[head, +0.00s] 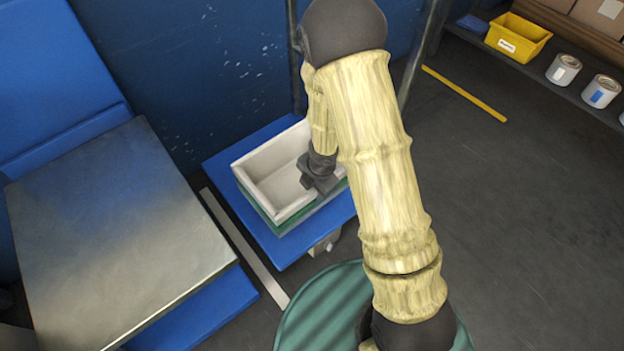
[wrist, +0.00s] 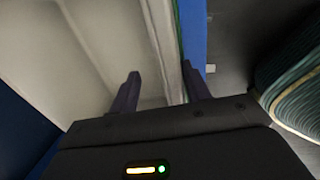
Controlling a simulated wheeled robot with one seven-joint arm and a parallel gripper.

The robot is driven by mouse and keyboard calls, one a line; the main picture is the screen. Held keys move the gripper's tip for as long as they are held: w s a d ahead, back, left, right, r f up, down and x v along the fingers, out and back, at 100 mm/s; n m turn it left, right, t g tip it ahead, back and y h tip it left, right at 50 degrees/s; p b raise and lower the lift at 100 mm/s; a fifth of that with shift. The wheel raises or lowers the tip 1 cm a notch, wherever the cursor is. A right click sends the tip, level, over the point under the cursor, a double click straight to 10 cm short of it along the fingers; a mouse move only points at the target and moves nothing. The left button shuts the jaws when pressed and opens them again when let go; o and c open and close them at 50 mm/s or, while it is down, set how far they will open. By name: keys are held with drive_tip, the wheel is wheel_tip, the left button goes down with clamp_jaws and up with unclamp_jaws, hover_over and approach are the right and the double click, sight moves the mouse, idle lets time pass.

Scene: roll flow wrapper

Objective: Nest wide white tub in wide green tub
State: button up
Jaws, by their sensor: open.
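The wide white tub (head: 270,171) sits on the blue stand, with its near rim a little above a green edge. The wide green tub (head: 265,217) shows only as a strip below and around the white tub's near side; how deep the white tub sits in it is hidden. My gripper (head: 318,185) is at the white tub's right wall. In the wrist view my gripper (wrist: 165,88) is open, one finger on the inner side of the white tub's wall (wrist: 165,45) and the other on its outer side. A green strip (wrist: 178,20) runs along that wall.
The blue stand (head: 223,160) carries the tubs. A metal-topped table (head: 110,235) stands at the left. A blue wall (head: 200,70) rises behind. A yellow bin (head: 517,38) and grey cans (head: 563,69) are at the far right. The floor right of my arm is clear.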

wheel_tip(320, 180, up, 17)
drive_tip(key=s+d+p, duration=0.1)
drive_tip(key=s+p, duration=0.1)
drive_tip(key=p, duration=0.8)
drive_tip(key=shift+s+d+r+t+p, duration=0.15)
drive_tip(key=shift+s+d+t+p, duration=0.15)
drive_tip(key=shift+t+p, duration=0.1)
drive_tip(key=s+d+r+m, duration=0.3)
drive_tip(key=r+m, duration=0.2)
drive_tip(key=m, duration=0.3)
drive_tip(key=s+d+r+m+h+p, duration=0.1)
drive_tip(key=s+d+r+m, duration=0.2)
drive_tip(key=m, duration=0.6)
drive_tip(key=s+d+r+m, duration=0.2)
drive_tip(key=d+r+m, duration=0.1)
drive_tip(key=r+m, duration=0.4)
wheel_tip(320, 180, up, 34)
drive_tip(key=m+p, duration=0.1)
drive_tip(key=p, duration=3.4)
drive_tip(key=shift+w+r+p, duration=0.15)
drive_tip(key=shift+r+p, duration=0.1)
drive_tip(key=shift+p, duration=0.15)
drive_tip(key=shift+a, duration=0.1)
